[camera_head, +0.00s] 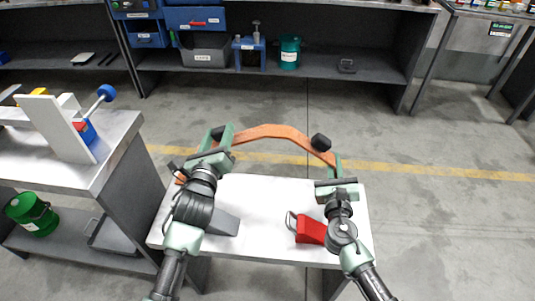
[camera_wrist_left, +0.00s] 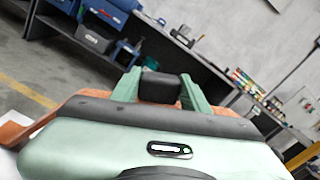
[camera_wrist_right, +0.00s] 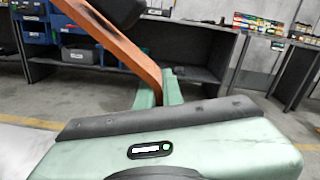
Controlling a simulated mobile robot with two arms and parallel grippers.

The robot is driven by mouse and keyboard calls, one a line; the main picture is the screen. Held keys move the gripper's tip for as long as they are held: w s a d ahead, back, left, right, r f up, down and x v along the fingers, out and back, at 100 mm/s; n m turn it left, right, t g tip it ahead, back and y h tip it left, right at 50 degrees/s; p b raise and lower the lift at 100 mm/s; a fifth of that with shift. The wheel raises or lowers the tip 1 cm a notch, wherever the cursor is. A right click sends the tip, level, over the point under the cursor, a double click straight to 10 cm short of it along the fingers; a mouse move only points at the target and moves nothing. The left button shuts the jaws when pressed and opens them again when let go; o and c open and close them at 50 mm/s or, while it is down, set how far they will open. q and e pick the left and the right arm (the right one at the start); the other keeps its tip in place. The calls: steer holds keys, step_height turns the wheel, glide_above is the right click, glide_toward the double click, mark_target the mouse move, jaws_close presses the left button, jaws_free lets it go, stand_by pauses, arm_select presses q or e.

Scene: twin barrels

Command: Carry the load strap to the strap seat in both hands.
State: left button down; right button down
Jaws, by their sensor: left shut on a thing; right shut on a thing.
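The load strap (camera_head: 272,131) is an orange curved band with black pads near its ends, held above the far edge of the white table. My left gripper (camera_head: 222,137) is shut on its left end; in the left wrist view a black pad (camera_wrist_left: 160,88) sits between the fingers. My right gripper (camera_head: 335,165) is shut on its right end, beside another black pad (camera_head: 320,142). In the right wrist view the orange band (camera_wrist_right: 118,38) runs down to the fingers (camera_wrist_right: 158,92). I cannot pick out the strap seat with certainty.
A red block (camera_head: 311,230) with a metal handle and a grey wedge (camera_head: 226,222) are on the white table (camera_head: 265,195). A side bench (camera_head: 98,170) at left has a green barrel (camera_head: 32,212) below. Another green barrel (camera_head: 290,52) stands on the back shelf. Open floor lies between.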

mark_target(319, 145)
arm_select(q)
steer(key=shift+r, duration=0.1)
arm_select(e)
steer(key=shift+r, duration=0.1)
